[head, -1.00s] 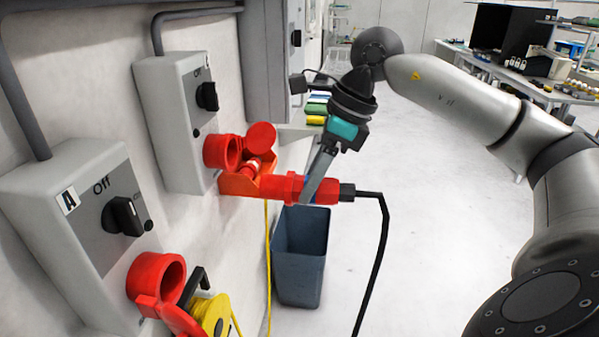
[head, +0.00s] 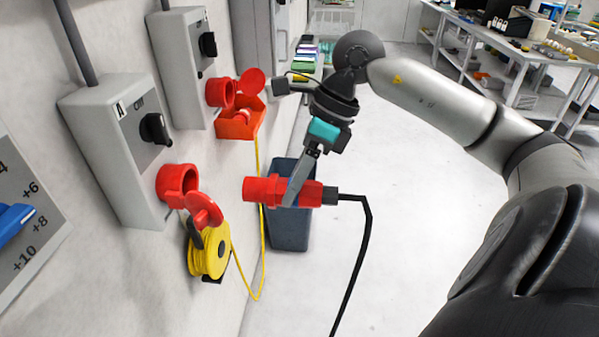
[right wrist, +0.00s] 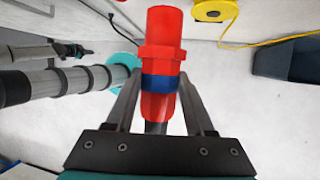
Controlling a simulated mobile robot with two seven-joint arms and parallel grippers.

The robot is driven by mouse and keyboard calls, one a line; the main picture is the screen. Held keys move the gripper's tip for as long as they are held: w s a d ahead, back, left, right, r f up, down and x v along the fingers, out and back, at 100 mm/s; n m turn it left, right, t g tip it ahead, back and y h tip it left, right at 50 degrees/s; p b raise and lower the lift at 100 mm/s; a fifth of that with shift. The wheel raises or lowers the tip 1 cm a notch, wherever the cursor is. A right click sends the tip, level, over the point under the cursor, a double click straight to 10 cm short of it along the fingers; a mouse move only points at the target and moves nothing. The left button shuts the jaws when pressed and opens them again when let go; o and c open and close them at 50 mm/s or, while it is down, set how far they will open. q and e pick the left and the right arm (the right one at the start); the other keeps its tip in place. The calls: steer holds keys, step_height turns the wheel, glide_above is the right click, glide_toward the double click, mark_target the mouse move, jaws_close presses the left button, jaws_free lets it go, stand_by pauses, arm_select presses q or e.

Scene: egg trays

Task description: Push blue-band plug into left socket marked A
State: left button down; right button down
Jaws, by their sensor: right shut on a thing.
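The red plug (head: 268,191) is held by my right gripper (head: 298,182), which is shut around its body. Its blue band shows between the fingers in the right wrist view, where the plug (right wrist: 160,55) points away from the gripper. A black cable trails down from its rear. The left socket (head: 178,184) is red, with its lid (head: 204,211) hanging open, under the grey box marked A (head: 125,150). The plug's front end is to the right of this socket, apart from it, in free air.
A second grey box (head: 186,70) has a red socket (head: 220,93) and an orange holder (head: 240,122) beside it. A yellow cable reel (head: 208,255) hangs below the left socket. A dark bin (head: 290,232) stands on the floor behind the plug.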

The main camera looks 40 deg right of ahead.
mark_target(248, 179)
steer(key=w+a+p, duration=0.2)
steer(key=p, duration=0.1)
steer(key=w+a+p, duration=0.1)
steer(key=w+p, duration=0.1)
steer(key=shift+a+r, duration=0.25)
steer(key=shift+a, duration=0.05)
steer(key=shift+w+a+f+p, duration=0.2)
steer(key=shift+w+a+p, duration=0.35)
steer(key=shift+w+a, duration=0.25)
steer(key=shift+d, duration=0.1)
steer(key=shift+b, duration=0.35)
stand_by(0.4)
steer(key=shift+w+a+p, duration=0.35)
steer(key=shift+w+a, duration=0.6)
steer(key=shift+w, duration=0.2)
stand_by(0.6)
stand_by(0.8)
steer(key=shift+w+a, duration=0.95)
steer(key=shift+w, duration=0.1)
stand_by(2.0)
